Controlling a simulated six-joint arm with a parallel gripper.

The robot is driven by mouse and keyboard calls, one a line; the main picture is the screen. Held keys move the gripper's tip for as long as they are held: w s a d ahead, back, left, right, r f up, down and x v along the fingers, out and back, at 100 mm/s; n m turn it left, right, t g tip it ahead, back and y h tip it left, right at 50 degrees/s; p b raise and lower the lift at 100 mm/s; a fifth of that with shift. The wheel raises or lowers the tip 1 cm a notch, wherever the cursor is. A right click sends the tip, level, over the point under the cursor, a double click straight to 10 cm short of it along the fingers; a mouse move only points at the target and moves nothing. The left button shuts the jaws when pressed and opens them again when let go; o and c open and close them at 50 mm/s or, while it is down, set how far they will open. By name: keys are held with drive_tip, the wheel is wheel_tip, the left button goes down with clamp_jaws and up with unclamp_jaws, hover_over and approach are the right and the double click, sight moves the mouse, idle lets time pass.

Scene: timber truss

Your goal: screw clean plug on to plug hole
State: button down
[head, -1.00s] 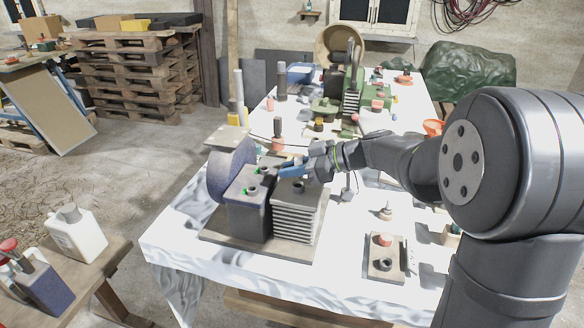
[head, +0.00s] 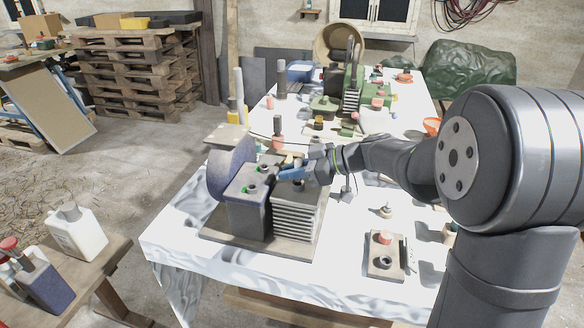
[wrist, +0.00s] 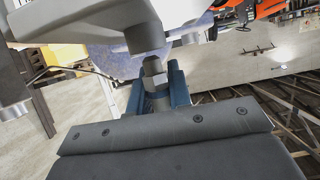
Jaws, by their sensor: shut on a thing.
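My gripper (head: 284,174) is over the top of the engine, near the edge between its dark block (head: 250,218) and its finned block (head: 294,222). In the wrist view, its blue fingers (wrist: 157,92) are shut on a small grey plug with a hex-shaped part (wrist: 153,70). The plug lines up closely with a grey cylindrical part (wrist: 145,37) on the body beyond; I cannot tell whether its thread is engaged. The dark block's top has dark round holes (head: 252,188) with green marks beside them. The fingers hide part of the engine top.
A large round wheel (head: 230,170) stands at the engine's left, on a wooden base (head: 221,240). A small board with fittings (head: 386,268) lies to the right on the white-covered table. A green machine (head: 345,95) and several parts stand farther back.

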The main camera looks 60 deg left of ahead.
drive_tip(key=shift+f, duration=0.65)
drive_tip(key=c, duration=1.3)
unclamp_jaws()
drive_tip(key=shift+o, duration=0.2)
drive_tip(key=v, duration=1.7)
drive_tip(key=shift+d, duration=0.1)
drive_tip(key=x, duration=1.7)
drive_tip(key=shift+r, duration=0.2)
